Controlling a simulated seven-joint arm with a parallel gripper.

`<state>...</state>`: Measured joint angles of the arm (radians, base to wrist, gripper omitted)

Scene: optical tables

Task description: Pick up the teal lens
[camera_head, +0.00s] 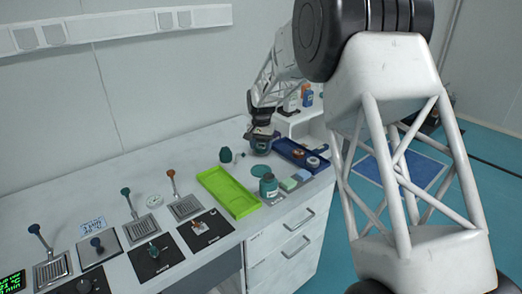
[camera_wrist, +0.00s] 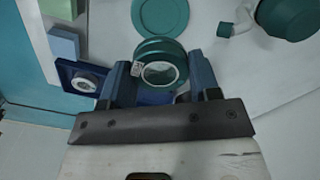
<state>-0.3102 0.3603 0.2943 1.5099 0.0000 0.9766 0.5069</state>
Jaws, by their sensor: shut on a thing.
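The teal lens (camera_wrist: 161,48) is a round, ribbed teal ring with a pale, clear centre. In the wrist view it sits between the two blue fingers of my gripper (camera_wrist: 160,78), which is shut on it. In the head view my gripper (camera_head: 262,134) is at the back of the white bench, by the left end of a dark blue tray (camera_head: 283,145), with the teal lens (camera_head: 260,149) under it. I cannot tell whether the lens is clear of the surface below.
A flat teal disc (camera_wrist: 160,14) lies just beyond the lens. A teal flask with a side spout (camera_wrist: 285,17) is at the upper right of the wrist view.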

